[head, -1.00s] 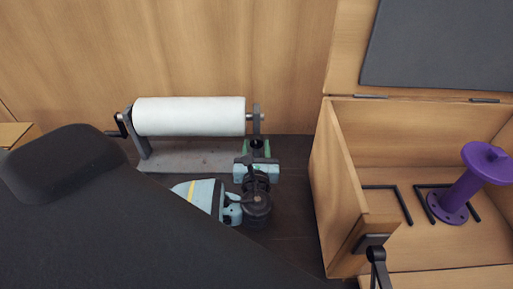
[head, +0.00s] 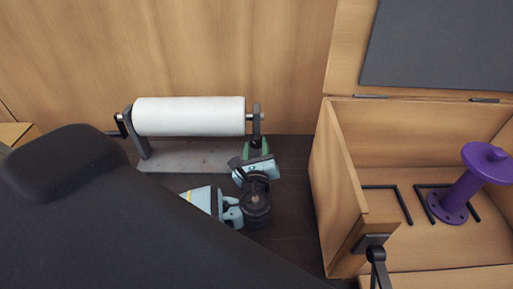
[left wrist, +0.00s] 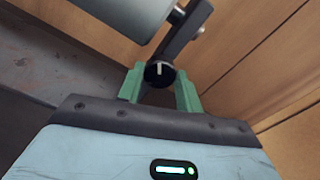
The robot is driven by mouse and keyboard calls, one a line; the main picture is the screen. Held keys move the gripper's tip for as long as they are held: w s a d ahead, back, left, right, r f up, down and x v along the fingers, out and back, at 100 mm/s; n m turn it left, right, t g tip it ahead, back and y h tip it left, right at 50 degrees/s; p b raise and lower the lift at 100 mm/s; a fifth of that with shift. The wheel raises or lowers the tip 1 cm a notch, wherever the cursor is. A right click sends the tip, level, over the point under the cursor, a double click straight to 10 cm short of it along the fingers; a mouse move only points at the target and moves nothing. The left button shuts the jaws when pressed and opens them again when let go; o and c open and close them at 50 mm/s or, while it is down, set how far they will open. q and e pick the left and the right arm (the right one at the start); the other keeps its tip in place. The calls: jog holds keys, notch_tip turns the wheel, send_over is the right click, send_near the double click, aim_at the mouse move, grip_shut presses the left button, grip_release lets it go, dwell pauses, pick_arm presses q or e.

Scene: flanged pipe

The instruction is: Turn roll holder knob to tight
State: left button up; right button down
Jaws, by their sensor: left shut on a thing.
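The roll holder (head: 183,160) stands by the back wall with a white roll (head: 190,116) across it. Its right upright (head: 256,122) shows in the head view. In the left wrist view a round black knob (left wrist: 158,74) with a white pointer line sits at the foot of the holder's dark arm (left wrist: 185,30). My left gripper (left wrist: 159,84) has green fingers, one on each side of the knob, shut on it. In the head view my left gripper (head: 257,148) is in front of the right upright and hides the knob. My right gripper is not in view.
An open wooden box (head: 349,185) stands to the right, with a purple spool (head: 465,185) and black bent bars (head: 398,200) inside. A dark latch (head: 376,250) hangs on its front corner. A strip of dark surface (head: 293,215) between holder and box is clear.

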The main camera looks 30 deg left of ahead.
pick_arm(q)
jog(key=n, duration=0.5)
jog(key=shift+f+n, duration=0.1)
jog(key=shift+n, duration=0.2)
jog(key=n, duration=0.4)
jog(key=shift+n+b, duration=0.35)
jog(key=shift+n, duration=0.35)
jog(key=o, duration=1)
